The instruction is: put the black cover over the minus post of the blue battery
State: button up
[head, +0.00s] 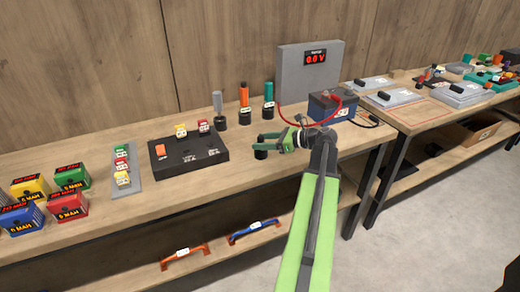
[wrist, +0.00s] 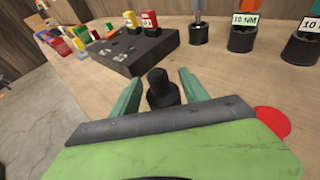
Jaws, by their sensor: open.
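The blue battery (head: 332,106) stands at the right end of the near bench, with a red cable and a black cable beside it. Its minus post is too small to tell. A small black piece with a narrower top (wrist: 160,90), which looks like the black cover, stands upright on the bench. It also shows in the head view (head: 260,153), below my gripper's fingertips. My gripper (head: 268,142) is open, left of the battery. In the wrist view its green fingers (wrist: 158,77) lie on either side of the black piece, with gaps showing.
A grey panel (head: 310,72) reading 0.0 V stands behind. Three drivers in black cups, one of them orange (head: 244,94), stand behind my gripper. A black box (head: 188,150) with red and yellow pieces lies to the left. Bench space before the cups is mostly clear.

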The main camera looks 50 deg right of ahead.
jog(key=shift+w+a+f, duration=0.2)
jog(key=shift+w+a, duration=0.05)
jog(key=shift+w, duration=0.25)
jog(key=shift+s, duration=0.1)
grip_shut()
notch_tip(320, 180, up, 10)
jog(key=p, duration=1)
jog(key=shift+r, duration=0.15)
